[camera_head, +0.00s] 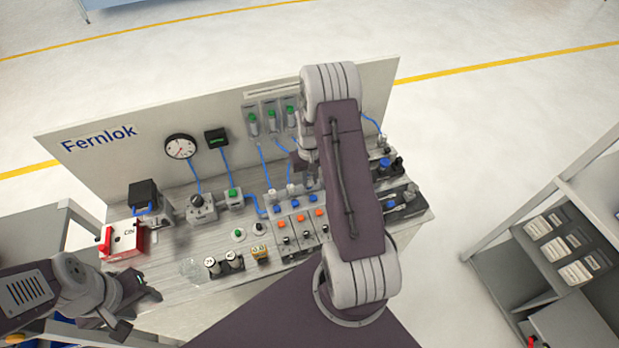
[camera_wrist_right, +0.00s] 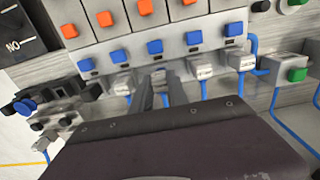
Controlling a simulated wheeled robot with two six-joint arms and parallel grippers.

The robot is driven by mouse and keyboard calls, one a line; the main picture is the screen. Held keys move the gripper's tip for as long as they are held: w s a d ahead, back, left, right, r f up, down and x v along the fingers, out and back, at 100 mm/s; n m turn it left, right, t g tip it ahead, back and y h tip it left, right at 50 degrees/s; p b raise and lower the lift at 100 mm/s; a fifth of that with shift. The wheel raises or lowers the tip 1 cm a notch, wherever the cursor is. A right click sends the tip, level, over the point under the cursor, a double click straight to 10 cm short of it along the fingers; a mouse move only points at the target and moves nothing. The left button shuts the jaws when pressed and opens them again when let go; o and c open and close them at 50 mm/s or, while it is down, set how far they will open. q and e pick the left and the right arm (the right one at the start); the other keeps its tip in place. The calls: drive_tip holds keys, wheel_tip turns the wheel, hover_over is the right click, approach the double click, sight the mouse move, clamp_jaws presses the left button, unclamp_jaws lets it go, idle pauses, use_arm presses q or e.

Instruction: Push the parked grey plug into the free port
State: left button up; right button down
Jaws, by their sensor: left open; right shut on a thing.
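My right gripper (camera_wrist_right: 166,92) is shut on a grey plug (camera_wrist_right: 158,76) with a blue hose between the fingers. The plug is at the manifold's (camera_wrist_right: 178,42) hose-side face, below a blue button. Whether it is seated or slightly apart cannot be told. Other grey plugs with labels sit along the same face: one at one side (camera_wrist_right: 122,83) and two at the other (camera_wrist_right: 200,68), (camera_wrist_right: 240,60). In the head view the right arm largely hides this spot and the right gripper (camera_head: 306,180). My left gripper (camera_head: 140,300) is open and empty near the bench's front left.
A panel with a gauge (camera_head: 180,147) stands behind. Blue hoses run close around the right gripper.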

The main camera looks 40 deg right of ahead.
drive_tip(key=shift+f+b, duration=0.45)
drive_tip(key=shift+f, duration=0.25)
drive_tip(key=c, duration=1.2)
unclamp_jaws()
wheel_tip(320, 180, up, 10)
drive_tip(key=p, duration=0.7)
drive_tip(key=shift+f+p, duration=0.25)
drive_tip(key=shift+p, duration=0.15)
drive_tip(key=shift+f, duration=0.2)
